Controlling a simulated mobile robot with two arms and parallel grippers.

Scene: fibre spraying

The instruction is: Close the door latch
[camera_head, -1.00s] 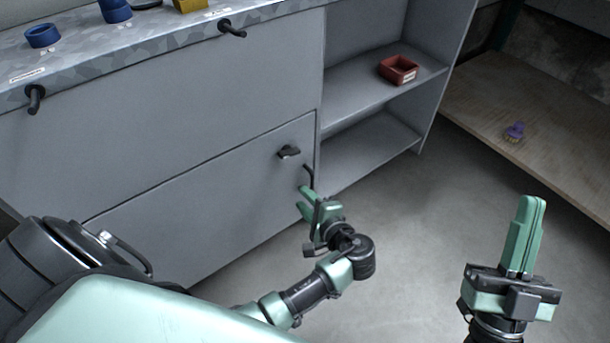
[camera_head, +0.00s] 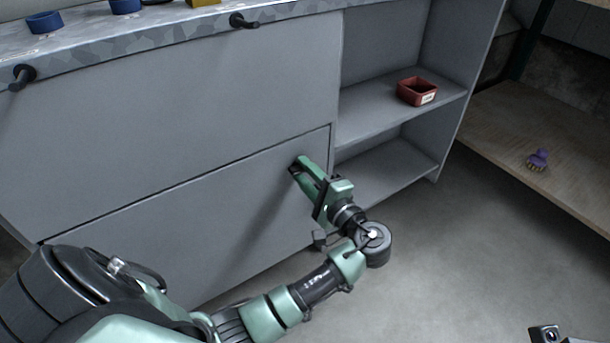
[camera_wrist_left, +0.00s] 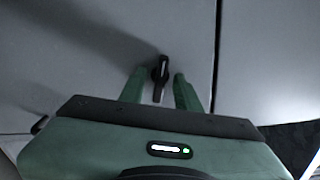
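The door latch (camera_wrist_left: 160,72), a small black lever, sits on the grey lower cabinet door (camera_head: 190,235). In the left wrist view it points down the picture between my two green fingers, with a gap on each side. My left gripper (camera_head: 303,167) is open at the door's upper right corner; in the left wrist view its fingers (camera_wrist_left: 158,82) flank the latch. In the head view the gripper mostly hides the latch. The door looks flush with the cabinet front. My right gripper's fingers are out of view; only a bit of that arm shows at the bottom right.
Open shelves right of the door hold a red bin (camera_head: 417,91). Black handles (camera_head: 243,21) stick out along the counter edge. The floor between is clear.

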